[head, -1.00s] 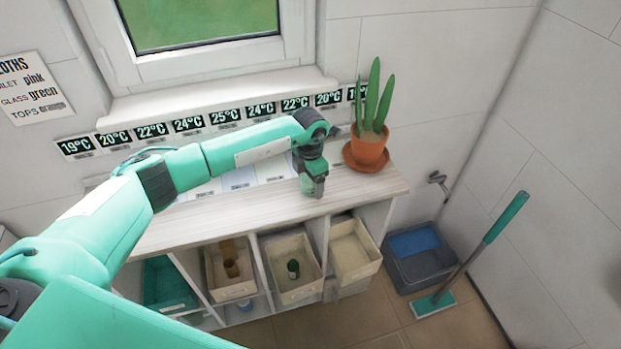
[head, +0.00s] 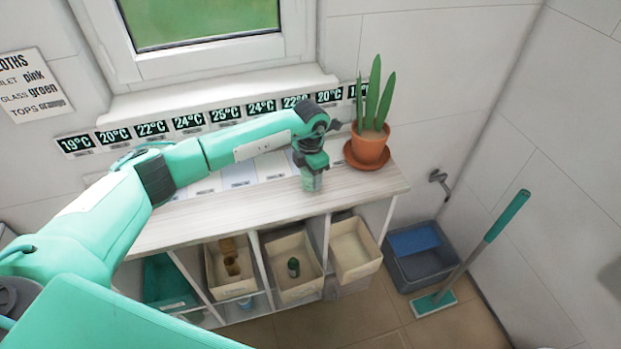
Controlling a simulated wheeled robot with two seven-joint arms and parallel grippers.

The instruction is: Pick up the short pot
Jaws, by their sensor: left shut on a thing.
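My left gripper (head: 311,166) points down over the right part of the wooden cart top (head: 250,212). It is shut on a small, short, pale grey-green pot (head: 311,183), which shows just below the fingers. The gripper hides the pot's upper part. I cannot tell whether the pot's base touches the top or is slightly above it. My right gripper is not in view.
A potted plant in a terracotta pot (head: 370,150) stands close to the right of my left gripper. Bins below hold brown items (head: 231,262) and a dark green item (head: 293,267). A blue-grey bucket (head: 418,265) and a mop (head: 470,255) stand at the right.

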